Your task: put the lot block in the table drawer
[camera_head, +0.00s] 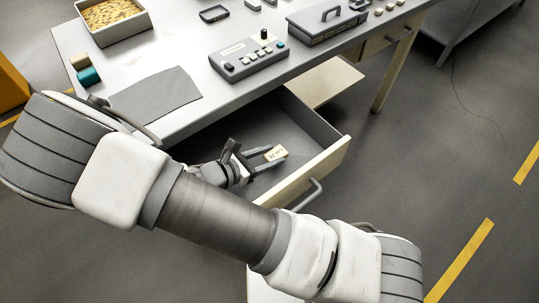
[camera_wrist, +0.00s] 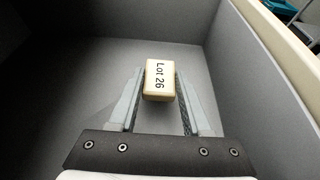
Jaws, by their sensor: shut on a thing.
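The lot block is a small cream block (camera_head: 275,153) with dark lettering. The table drawer (camera_head: 333,158) is pulled open, with a pale front and a grey inside. My gripper and the block are within the drawer's walls. In the wrist view the drawer's grey wall (camera_wrist: 262,75) rises on the right. I cannot tell whether the block touches the drawer floor.
The table (camera_head: 205,60) carries a control box (camera_head: 248,57), a grey case (camera_head: 325,20), a tray of yellow pieces (camera_head: 114,22), a dark mat (camera_head: 155,93) and a teal roll (camera_head: 88,76). A second drawer (camera_head: 385,38) is at the right. My arm crosses in front of the open drawer.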

